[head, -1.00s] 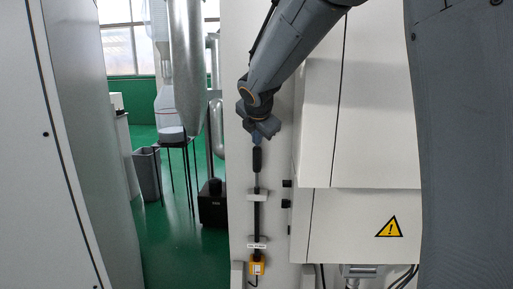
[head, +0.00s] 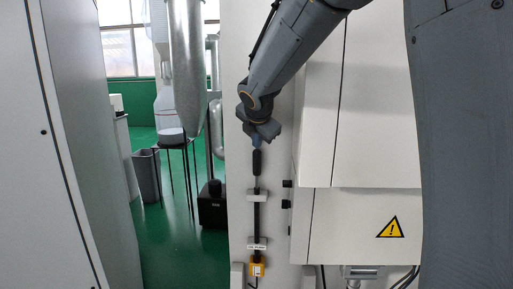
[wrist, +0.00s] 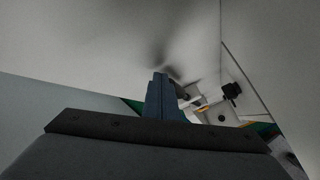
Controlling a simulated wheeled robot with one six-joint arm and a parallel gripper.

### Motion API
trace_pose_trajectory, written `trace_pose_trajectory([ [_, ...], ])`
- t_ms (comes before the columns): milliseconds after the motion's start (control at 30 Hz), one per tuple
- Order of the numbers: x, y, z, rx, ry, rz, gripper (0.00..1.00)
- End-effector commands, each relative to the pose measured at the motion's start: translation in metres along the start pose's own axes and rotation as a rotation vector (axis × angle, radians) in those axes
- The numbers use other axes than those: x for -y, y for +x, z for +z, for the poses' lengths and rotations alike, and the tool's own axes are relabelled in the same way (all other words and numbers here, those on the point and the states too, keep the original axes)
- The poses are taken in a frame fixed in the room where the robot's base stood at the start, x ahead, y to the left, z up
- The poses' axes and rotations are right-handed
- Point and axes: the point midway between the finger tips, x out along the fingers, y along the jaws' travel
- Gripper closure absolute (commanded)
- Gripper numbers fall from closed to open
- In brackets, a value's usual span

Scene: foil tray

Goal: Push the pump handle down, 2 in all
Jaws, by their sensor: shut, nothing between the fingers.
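The pump handle (head: 257,162) is a black grip on top of an upright dark rod. In the head view it stands in front of a pale panel, left of the white cabinets. My gripper (head: 256,142) is shut and empty, pointing down right above the top of the grip. The fingertips look to be at or very near its top; I cannot tell for sure whether they touch. In the wrist view my shut blue-grey fingers (wrist: 163,98) hide most of the handle.
The rod runs through white brackets (head: 257,195) down to a yellow box (head: 257,268). White cabinets (head: 375,120) with black knobs stand close on the right. A black stool (head: 174,146) and grey bin (head: 147,174) are on the green floor at left.

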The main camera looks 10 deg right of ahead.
Motion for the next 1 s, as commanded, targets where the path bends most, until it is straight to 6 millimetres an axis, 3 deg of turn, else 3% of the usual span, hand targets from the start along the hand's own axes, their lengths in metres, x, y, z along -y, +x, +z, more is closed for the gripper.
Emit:
trace_pose_trajectory([
  [1000,0.0068,0.0087,-0.0068,-0.002,-0.001,-0.002,1.0],
])
